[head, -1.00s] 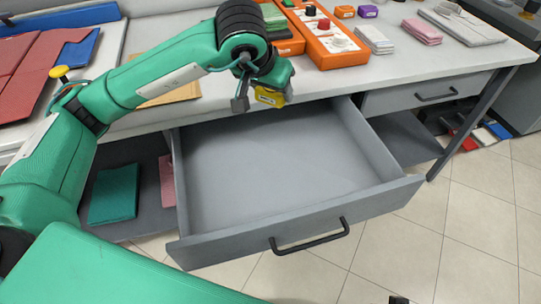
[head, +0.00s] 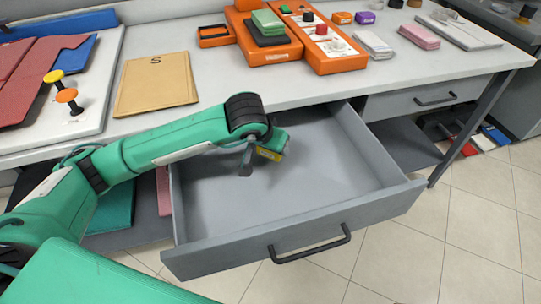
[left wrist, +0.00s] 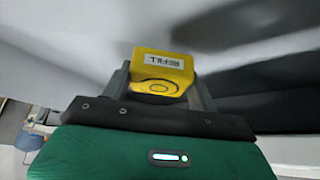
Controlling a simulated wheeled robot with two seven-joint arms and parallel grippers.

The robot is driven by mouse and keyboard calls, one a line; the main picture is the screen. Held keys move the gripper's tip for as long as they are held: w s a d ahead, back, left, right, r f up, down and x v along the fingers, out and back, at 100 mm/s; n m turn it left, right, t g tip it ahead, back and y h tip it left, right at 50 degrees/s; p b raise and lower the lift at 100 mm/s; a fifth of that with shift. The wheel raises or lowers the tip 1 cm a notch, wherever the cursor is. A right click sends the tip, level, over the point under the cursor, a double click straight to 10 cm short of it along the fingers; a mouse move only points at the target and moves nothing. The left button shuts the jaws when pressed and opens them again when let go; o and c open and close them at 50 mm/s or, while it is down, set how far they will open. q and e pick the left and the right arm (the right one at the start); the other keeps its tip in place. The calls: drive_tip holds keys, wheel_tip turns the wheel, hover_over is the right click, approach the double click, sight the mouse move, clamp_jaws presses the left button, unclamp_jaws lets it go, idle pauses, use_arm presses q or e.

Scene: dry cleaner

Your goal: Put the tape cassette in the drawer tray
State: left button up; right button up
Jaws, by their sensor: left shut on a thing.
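The yellow tape cassette (head: 268,154), with a white label reading "REFILL", is between the fingers of my left gripper (head: 262,158). In the left wrist view, the cassette (left wrist: 160,74) sits between the two dark fingers of the left gripper (left wrist: 162,88), which is shut on it. The open grey drawer tray (head: 385,210) is pulled out from under the counter. In the head view, the gripper and cassette are over the left-middle part of the tray, seemingly within its walls. Their exact height above the floor is hard to tell. My right gripper is not in view.
The tray floor (head: 325,160) is bare. The white counter (head: 225,75) holds a tan envelope (head: 156,83), orange units (head: 325,50) and several small boxes. A closed drawer (head: 424,97) is at the right. The tray's front panel with a black handle (head: 310,245) stands nearest.

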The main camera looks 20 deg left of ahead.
sight(270, 156)
use_arm(q)
wheel_tip(270, 156, down, 4)
drive_tip(key=shift+r, duration=0.1)
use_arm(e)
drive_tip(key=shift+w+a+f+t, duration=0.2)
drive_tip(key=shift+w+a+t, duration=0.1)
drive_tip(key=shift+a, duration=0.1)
use_arm(q)
drive_tip(key=shift+f+b, duration=0.25)
drive_tip(key=shift+b, duration=0.1)
drive_tip(key=o, duration=1)
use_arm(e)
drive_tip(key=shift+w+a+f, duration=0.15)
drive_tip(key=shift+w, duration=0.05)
use_arm(q)
drive_tip(key=shift+r, duration=0.15)
